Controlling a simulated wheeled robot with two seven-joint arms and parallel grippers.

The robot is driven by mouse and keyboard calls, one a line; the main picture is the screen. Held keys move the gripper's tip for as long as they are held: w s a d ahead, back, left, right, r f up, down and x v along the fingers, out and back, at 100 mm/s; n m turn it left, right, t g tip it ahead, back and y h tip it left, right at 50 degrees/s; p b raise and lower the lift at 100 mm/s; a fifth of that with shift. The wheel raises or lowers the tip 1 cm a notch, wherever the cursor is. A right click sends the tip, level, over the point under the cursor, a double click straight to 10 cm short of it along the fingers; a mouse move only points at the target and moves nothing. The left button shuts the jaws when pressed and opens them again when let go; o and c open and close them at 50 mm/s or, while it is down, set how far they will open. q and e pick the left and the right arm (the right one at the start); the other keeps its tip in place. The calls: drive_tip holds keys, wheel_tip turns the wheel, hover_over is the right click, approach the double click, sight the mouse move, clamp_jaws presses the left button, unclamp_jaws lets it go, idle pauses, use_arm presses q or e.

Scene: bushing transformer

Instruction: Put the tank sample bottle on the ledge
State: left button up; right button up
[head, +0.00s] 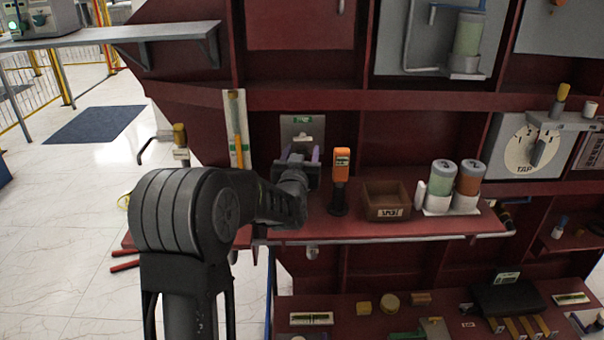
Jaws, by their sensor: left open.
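My left gripper (300,157) is open in the middle of the head view, in front of a grey plate with a green label (303,121). Its fingers point away from me, just above the red ledge (370,228). I see nothing clearly between the fingers, though the gripper's own body hides part of that space. I cannot tell for sure which thing is the tank sample bottle. A small white bottle-like thing (420,193) stands on the ledge beside two jars, a green one (440,177) and an orange-brown one (468,178). My right gripper is not in view.
An orange-topped black tool (340,180) stands on the ledge close right of my left gripper. A small labelled wooden box (387,203) is further right. A lower red shelf (350,325) holds several small parts. A grey shelf (130,35) juts out upper left.

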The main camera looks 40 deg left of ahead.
use_arm(q)
drive_tip(key=shift+c, duration=0.6)
clamp_jaws()
idle(0.3)
